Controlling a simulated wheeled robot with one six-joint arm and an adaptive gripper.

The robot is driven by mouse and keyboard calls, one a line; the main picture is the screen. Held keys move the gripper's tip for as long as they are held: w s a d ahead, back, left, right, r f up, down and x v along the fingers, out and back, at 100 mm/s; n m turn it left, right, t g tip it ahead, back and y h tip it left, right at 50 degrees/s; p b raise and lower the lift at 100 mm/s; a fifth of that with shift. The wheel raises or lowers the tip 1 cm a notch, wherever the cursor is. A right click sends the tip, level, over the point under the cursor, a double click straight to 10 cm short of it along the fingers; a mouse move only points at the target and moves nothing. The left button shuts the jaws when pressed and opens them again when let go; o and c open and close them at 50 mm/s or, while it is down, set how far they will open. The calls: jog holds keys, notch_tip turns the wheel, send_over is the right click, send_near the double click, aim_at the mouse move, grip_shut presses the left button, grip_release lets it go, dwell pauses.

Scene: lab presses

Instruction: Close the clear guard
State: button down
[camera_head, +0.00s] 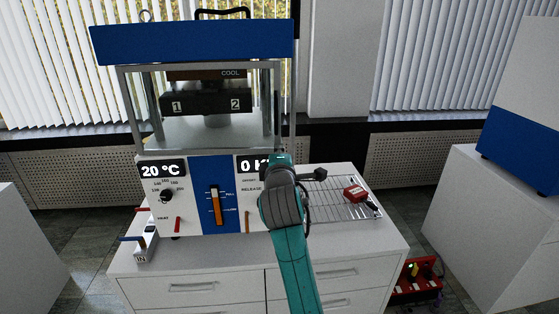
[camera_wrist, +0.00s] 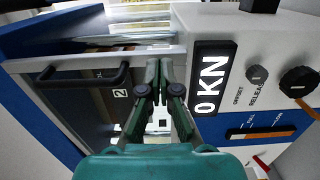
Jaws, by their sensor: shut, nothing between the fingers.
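The clear guard (camera_head: 290,110) is a pane in a grey metal frame at the front of the press chamber, under the blue top. In the wrist view, its grey edge bar (camera_wrist: 30,65) carries a black handle (camera_wrist: 85,75). The pane lies over the chamber with the "2" label behind it. I cannot tell whether the guard sits fully flush. My gripper (camera_wrist: 160,72) is shut and empty, its tips by the lower end of the edge bar, apart from the handle. Contact with the bar is unclear. In the head view my arm mostly hides the gripper.
The press front panel (camera_head: 183,218) has displays, knobs and a lever (camera_head: 215,205). A wire rack (camera_head: 325,198) with a red block (camera_head: 355,191) is to the right on the white cabinet (camera_head: 190,262). A red toolbox (camera_head: 415,290) stands on the floor at right.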

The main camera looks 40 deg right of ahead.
aim_at(279, 142)
jog(key=shift+x, duration=0.9)
jog(key=x, duration=0.3)
jog(key=shift+w+d, duration=0.15)
jog(key=shift+d, duration=0.05)
jog(key=shift+w+d+r, duration=0.15)
jog(key=shift+w+r, duration=0.1)
